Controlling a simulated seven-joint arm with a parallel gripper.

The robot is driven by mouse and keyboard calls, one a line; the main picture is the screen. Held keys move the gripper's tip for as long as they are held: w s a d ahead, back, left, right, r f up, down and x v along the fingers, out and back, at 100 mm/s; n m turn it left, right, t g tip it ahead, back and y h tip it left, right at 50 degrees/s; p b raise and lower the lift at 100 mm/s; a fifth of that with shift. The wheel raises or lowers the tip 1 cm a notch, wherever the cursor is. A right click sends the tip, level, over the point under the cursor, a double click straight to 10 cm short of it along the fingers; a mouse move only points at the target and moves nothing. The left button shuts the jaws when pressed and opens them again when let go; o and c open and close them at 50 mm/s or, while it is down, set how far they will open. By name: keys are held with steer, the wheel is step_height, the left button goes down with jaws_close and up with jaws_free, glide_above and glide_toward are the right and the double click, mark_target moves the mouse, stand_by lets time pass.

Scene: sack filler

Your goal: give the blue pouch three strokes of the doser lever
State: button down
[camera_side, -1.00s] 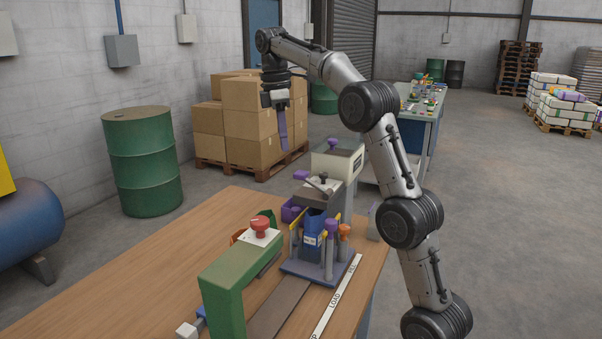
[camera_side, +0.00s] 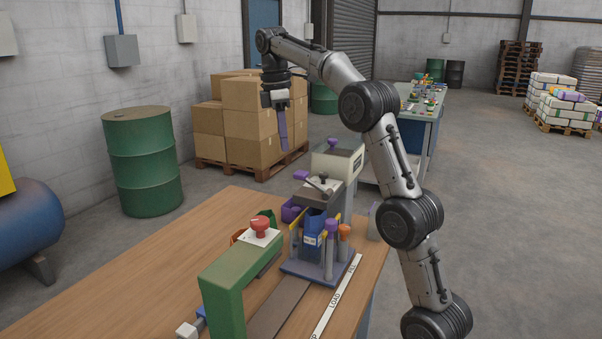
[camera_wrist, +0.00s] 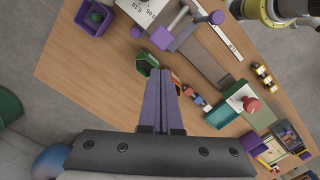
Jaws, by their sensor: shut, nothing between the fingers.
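The blue pouch (camera_side: 314,224) hangs upright in the filling stand, below the doser, between the yellow clamp arms. In the wrist view the white dial plate (camera_wrist: 150,12) shows at the top; I cannot make out the pouch there. My gripper (camera_side: 285,149) is shut and empty, pointing down, well above and to the left of the doser. Its purple fingers (camera_wrist: 163,72) lie together in the wrist view.
A green frame with a red button (camera_side: 261,226) stands on the wooden table (camera_side: 170,290), left of the filling stand (camera_side: 310,270). A purple bin (camera_side: 290,211) sits behind the stand. Purple and orange-topped posts rise around the pouch. The air around my gripper is clear.

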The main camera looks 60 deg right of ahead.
mark_target(301, 172)
steer(key=shift+s+d+r, duration=0.45)
steer(key=shift+s, duration=0.2)
steer(key=shift+s+d+r, duration=0.4)
steer(key=shift+s+d, duration=0.05)
steer(key=shift+s, duration=0.15)
steer(key=shift+s+d+f, duration=0.1)
steer(key=shift+s+f, duration=0.05)
steer(key=shift+f, duration=1.6)
steer(key=shift+s+d+f, duration=0.1)
steer(key=shift+s+f, duration=0.05)
steer(key=shift+f, duration=1.6)
